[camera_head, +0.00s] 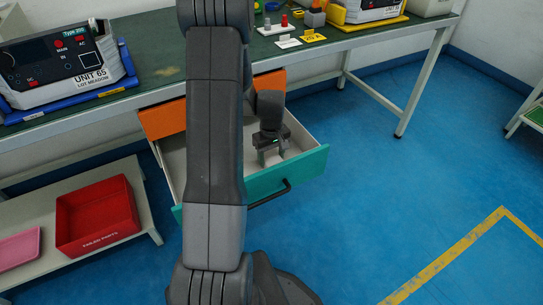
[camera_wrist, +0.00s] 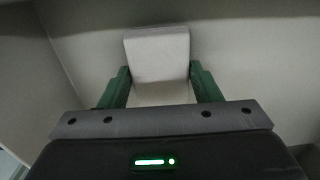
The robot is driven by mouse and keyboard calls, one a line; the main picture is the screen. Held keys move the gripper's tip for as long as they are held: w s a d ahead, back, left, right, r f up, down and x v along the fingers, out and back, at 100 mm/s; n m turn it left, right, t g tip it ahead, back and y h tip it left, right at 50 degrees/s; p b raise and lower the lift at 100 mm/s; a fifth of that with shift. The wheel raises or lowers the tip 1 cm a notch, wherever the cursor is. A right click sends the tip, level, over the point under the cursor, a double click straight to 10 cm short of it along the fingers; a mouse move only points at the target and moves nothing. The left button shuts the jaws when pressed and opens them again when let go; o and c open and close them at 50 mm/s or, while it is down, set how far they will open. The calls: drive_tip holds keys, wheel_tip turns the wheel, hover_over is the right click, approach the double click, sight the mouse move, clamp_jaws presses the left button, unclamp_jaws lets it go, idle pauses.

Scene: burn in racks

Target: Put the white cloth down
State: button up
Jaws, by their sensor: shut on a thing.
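My gripper (camera_head: 272,158) points down inside the open drawer (camera_head: 304,170), which has a teal front and a pale interior. In the wrist view, the green fingers of my gripper (camera_wrist: 160,82) are shut on the white cloth (camera_wrist: 157,55), which looks like a folded, block-shaped pad. The pale drawer floor shows around the cloth. I cannot tell whether the cloth touches the floor.
A green-topped workbench (camera_head: 155,62) stands above the drawer, with a device labelled UNIT 65 (camera_head: 65,62) at left. An orange drawer front (camera_head: 163,119) is just under the bench top. A red bin (camera_head: 97,213) and a pink tray (camera_head: 18,249) sit on a low shelf.

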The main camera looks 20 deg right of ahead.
sight(272, 158)
drive_tip(key=shift+f, duration=0.1)
drive_tip(key=o, duration=0.4)
drive_tip(key=shift+f, duration=0.1)
drive_tip(key=o, duration=0.5)
wheel_tip(272, 158, up, 12)
drive_tip(key=p, duration=0.3)
drive_tip(key=shift+r, duration=0.25)
drive_tip(key=shift+f, duration=0.1)
